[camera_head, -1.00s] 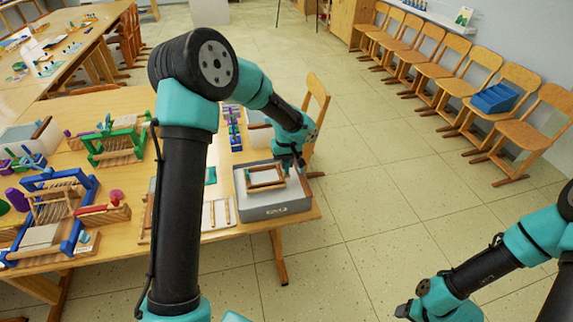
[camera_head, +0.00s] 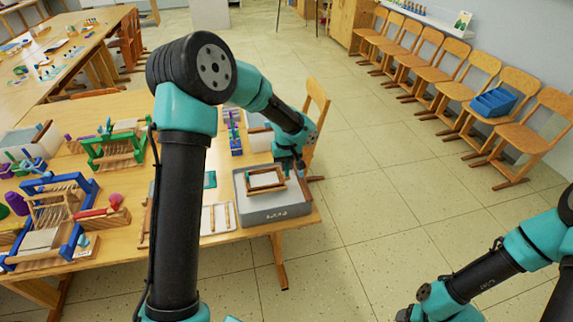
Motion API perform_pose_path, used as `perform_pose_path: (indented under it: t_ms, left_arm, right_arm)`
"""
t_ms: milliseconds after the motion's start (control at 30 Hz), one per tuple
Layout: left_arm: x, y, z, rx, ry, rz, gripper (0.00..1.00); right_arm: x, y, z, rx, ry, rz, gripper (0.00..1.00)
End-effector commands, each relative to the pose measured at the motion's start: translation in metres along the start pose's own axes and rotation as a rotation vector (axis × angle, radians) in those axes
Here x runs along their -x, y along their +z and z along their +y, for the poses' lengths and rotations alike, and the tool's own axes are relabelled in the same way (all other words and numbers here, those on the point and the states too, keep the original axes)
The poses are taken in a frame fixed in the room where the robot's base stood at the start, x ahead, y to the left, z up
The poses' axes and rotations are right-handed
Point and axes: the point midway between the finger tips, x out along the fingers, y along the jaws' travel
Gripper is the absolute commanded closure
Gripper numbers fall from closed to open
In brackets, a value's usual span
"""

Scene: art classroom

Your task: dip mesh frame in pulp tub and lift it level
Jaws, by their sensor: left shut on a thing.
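The grey pulp tub (camera_head: 282,212) stands at the right front corner of the wooden table, with pale contents inside. The wooden mesh frame (camera_head: 265,189) is over the tub's opening, within its rim as seen from here. I cannot tell whether it touches the pulp. My left gripper (camera_head: 287,172) reaches down at the frame's far right edge and is shut on it. Its fingertips are small and partly hidden. My right arm is at the lower right, and its gripper (camera_head: 408,313) is at the bottom edge, cut off, well away from the table.
Left of the tub lies a white board with wooden sticks (camera_head: 216,217). A green loom (camera_head: 113,147) and a blue loom (camera_head: 50,215) stand further left on the table (camera_head: 190,250). A wooden chair (camera_head: 316,115) stands behind the tub. The floor to the right is clear.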

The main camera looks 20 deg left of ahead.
Motion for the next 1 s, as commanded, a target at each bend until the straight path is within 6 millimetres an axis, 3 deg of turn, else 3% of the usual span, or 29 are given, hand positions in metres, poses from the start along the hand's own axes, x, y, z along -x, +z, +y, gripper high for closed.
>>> perform_pose_path:
  t_ms: [467, 1000]
  left_arm:
    - [0.003, 0.000, 0.000, 0.000, 0.000, 0.001, 1.00]
    - [0.035, 0.000, 0.000, 0.000, 0.001, 0.001, 1.00]
  right_arm:
    - [0.000, 0.000, 0.000, 0.000, 0.000, 0.000, 0.43]
    - [0.000, 0.000, 0.000, 0.000, 0.000, 0.000, 0.43]
